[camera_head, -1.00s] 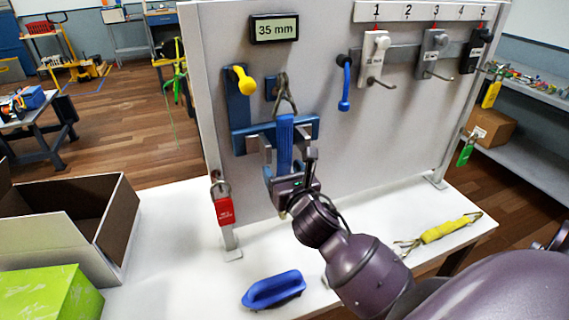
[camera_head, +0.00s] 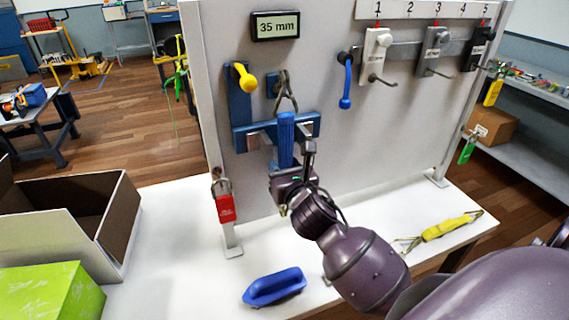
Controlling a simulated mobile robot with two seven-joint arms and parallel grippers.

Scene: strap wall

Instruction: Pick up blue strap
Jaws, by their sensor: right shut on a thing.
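The blue strap (camera_head: 286,138) hangs against the grey panel from a metal triangular ring (camera_head: 286,92) on a blue mount. It passes in front of a blue crossbar (camera_head: 252,134). My right gripper (camera_head: 281,150) comes up from below right and is shut on the strap at the crossbar's height. The strap's lower part is partly hidden by the gripper. My left gripper is not in view.
A yellow-knobbed lever (camera_head: 245,80) and a blue-handled lever (camera_head: 346,85) stick out from the panel. A red padlock (camera_head: 225,205) hangs at its left edge. A blue handled block (camera_head: 274,287) and a yellow strap (camera_head: 447,227) lie on the white table. An open box (camera_head: 118,225) stands left.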

